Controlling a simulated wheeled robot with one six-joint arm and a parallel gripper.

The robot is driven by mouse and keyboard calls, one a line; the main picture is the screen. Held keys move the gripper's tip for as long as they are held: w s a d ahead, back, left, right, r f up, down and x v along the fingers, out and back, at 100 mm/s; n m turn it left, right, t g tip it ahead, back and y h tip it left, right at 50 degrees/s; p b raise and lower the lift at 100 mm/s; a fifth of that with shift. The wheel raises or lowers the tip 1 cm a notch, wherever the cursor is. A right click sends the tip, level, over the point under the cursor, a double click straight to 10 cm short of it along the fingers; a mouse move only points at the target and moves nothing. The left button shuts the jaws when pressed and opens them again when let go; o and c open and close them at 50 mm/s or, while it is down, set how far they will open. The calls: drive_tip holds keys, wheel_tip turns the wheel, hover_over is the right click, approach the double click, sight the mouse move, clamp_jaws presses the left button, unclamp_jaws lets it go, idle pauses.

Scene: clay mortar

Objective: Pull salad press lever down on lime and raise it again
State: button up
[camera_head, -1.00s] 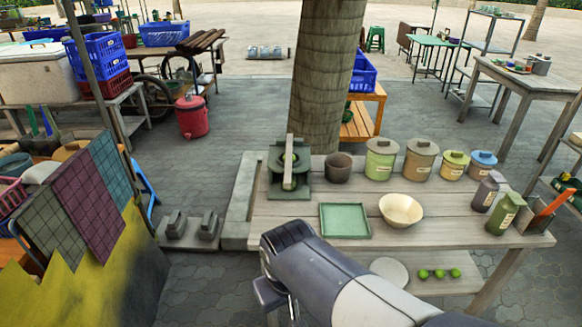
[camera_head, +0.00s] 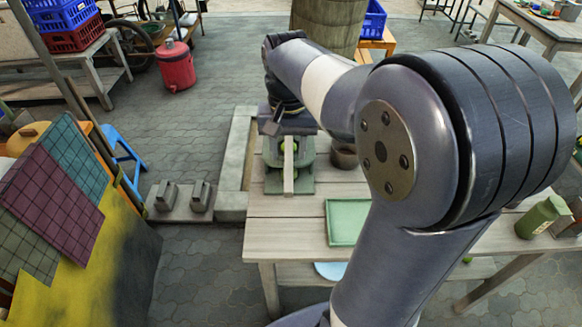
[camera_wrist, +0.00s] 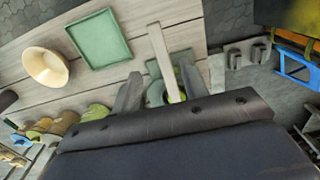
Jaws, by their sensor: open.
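The dark green salad press (camera_head: 302,183) stands at the left end of the wooden table. Its pale, straight lever (camera_head: 288,170) points toward me across the front of the press. A bit of green that looks like the lime (camera_head: 295,147) shows by the lever; the rest is hidden. My gripper (camera_head: 288,122) is over the back of the press, its fingertips hard to make out in the head view. In the wrist view my gripper (camera_wrist: 160,70) is open and empty, with one finger on each side of the lever (camera_wrist: 159,45). I see no contact with it.
A green square tray (camera_head: 346,222) lies right of the press. A dark cup (camera_head: 343,157) stands close by, partly behind my arm. The wrist view shows a cream bowl (camera_wrist: 45,67) and several lidded jars. A stone ledge (camera_head: 235,165) borders the table's left side.

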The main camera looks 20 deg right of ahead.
sight(289, 179)
wheel_tip(289, 179, down, 9)
drive_tip(key=shift+r, duration=0.2)
drive_tip(key=shift+c, duration=0.5)
clamp_jaws()
